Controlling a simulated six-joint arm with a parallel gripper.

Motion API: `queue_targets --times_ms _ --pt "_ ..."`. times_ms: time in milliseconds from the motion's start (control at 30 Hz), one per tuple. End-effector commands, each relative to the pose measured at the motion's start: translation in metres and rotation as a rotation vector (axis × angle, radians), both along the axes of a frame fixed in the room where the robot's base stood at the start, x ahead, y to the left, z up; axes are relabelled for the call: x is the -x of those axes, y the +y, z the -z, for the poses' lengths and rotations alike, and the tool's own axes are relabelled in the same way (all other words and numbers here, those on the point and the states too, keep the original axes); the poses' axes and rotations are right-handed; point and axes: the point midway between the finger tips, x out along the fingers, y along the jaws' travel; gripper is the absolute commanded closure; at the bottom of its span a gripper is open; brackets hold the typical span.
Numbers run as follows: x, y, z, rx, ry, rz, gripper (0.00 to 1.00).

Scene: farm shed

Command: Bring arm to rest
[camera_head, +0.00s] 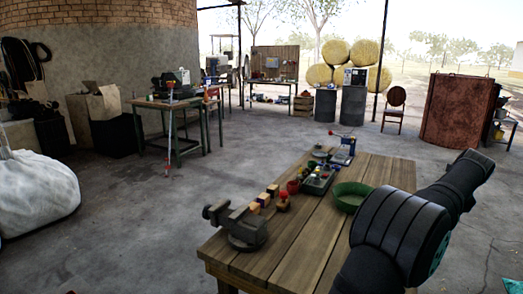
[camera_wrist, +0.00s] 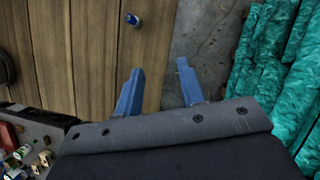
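My gripper (camera_wrist: 160,66) shows in the wrist view with its two blue fingers spread apart and nothing between them. It is over the edge of the wooden table (camera_wrist: 95,55), with one finger over the planks and the other over the grey floor. In the head view my dark arm rises along the right side of the table (camera_head: 300,235), and my gripper is not visible there.
A vise (camera_head: 245,232), small blocks (camera_head: 264,200), a tray (camera_head: 318,182) and a green bowl (camera_head: 350,195) stand on the table.

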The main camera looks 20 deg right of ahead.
Motion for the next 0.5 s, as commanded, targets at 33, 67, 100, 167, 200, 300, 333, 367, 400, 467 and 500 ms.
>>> queue_targets --times_ms 33,67,100,167,200,300,333,367,400,467,500 --pt "-0.008 0.004 -0.006 0.002 0.0 -0.011 0.64" --pt "-0.013 0.007 -0.009 0.0 0.0 -0.018 0.64" --pt "-0.02 0.012 -0.007 -0.002 0.0 -0.03 0.64" --pt "-0.031 0.019 -0.007 -0.001 0.001 -0.045 0.64" --pt "-0.037 0.023 -0.007 -0.001 0.001 -0.055 0.64" --pt "-0.054 0.034 -0.007 0.0 0.0 -0.08 0.64" --pt "-0.059 0.037 -0.007 0.0 0.0 -0.088 0.64" --pt "-0.064 0.041 -0.007 0.0 0.0 -0.095 0.64" --pt "-0.07 0.046 -0.007 -0.001 0.0 -0.105 0.64" --pt "-0.08 0.053 -0.007 0.0 0.0 -0.121 0.64" --pt "-0.087 0.058 -0.007 -0.001 0.0 -0.131 0.64"
